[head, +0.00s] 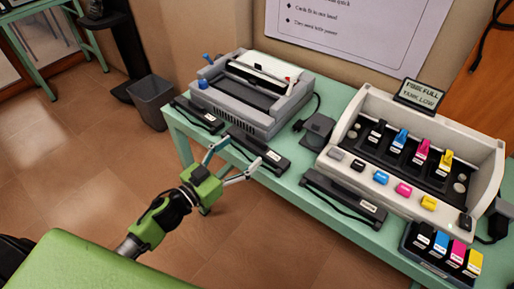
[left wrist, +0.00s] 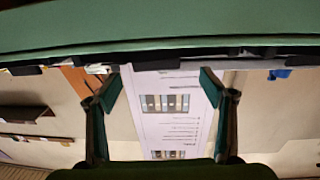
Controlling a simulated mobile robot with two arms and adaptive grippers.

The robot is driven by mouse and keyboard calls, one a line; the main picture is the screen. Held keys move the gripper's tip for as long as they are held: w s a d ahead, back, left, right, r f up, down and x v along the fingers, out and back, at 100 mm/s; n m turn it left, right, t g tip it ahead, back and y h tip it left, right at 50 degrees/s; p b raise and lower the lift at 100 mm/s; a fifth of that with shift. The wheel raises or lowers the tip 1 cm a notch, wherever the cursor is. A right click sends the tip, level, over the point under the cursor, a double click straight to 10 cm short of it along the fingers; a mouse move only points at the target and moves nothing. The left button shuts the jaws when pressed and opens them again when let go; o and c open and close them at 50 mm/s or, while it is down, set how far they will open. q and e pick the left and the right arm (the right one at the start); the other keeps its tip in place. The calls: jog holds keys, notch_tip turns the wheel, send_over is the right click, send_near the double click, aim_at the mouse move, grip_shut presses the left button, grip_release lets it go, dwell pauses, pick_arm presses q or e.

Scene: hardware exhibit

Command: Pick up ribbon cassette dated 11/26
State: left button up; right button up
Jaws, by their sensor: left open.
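Three long black cassettes with small white labels lie along the front of the green table: a left one (head: 200,114), a middle one (head: 258,150) and a right one (head: 343,197). The label dates are too small to read, so I cannot tell which is dated 11/26. My left gripper (head: 236,161) is open and empty, just off the table's front edge by the middle cassette. In the left wrist view its two fingers (left wrist: 162,90) stand apart with nothing between them. No cassette shows clearly there. My right gripper is not in view.
The green table (head: 310,226) carries a grey printer (head: 245,92), a white ink tank unit (head: 420,150) and a tray of colored ink bottles (head: 440,250). A small dark box (head: 316,128) stands between the machines. A grey bin (head: 152,100) stands on the floor behind. A poster (left wrist: 168,115) hangs on the wall.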

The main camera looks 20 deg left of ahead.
aim_at(255, 141)
pick_arm(q)
jog(key=x, duration=0.6)
jog(key=shift+w+d+r+b, duration=0.15)
jog(key=shift+d+r+b, duration=0.05)
jog(key=shift+d+b, duration=0.2)
jog(key=c, duration=1.3)
